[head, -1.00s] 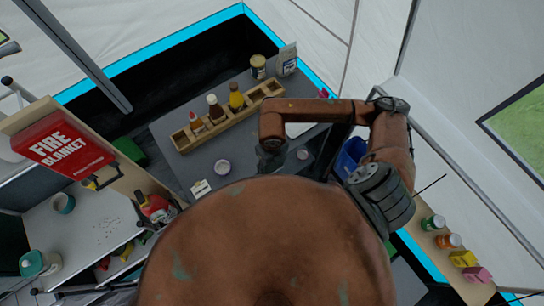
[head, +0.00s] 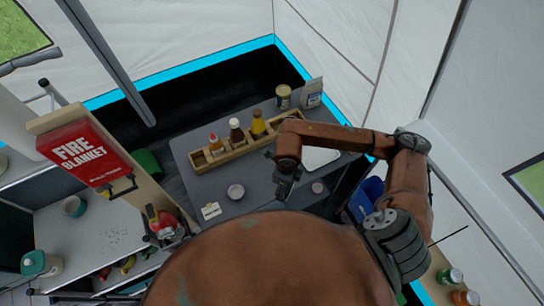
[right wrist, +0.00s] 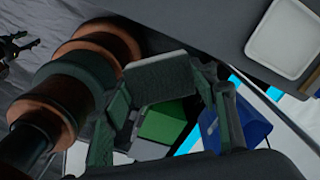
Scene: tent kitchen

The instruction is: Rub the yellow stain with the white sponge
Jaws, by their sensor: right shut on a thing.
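In the right wrist view, the right gripper (right wrist: 165,105) is shut on a pale, rough-faced block, which looks like the white sponge (right wrist: 158,68) in shade. The block spans the space between its fingers. In the head view the sponge is too small and dark to make out. I see no yellow stain in either view; my own body covers the near part of the table.
A wooden rack (head: 230,152) with sauce bottles stands at the back of the table. A blue bin (head: 367,196) is at the right.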

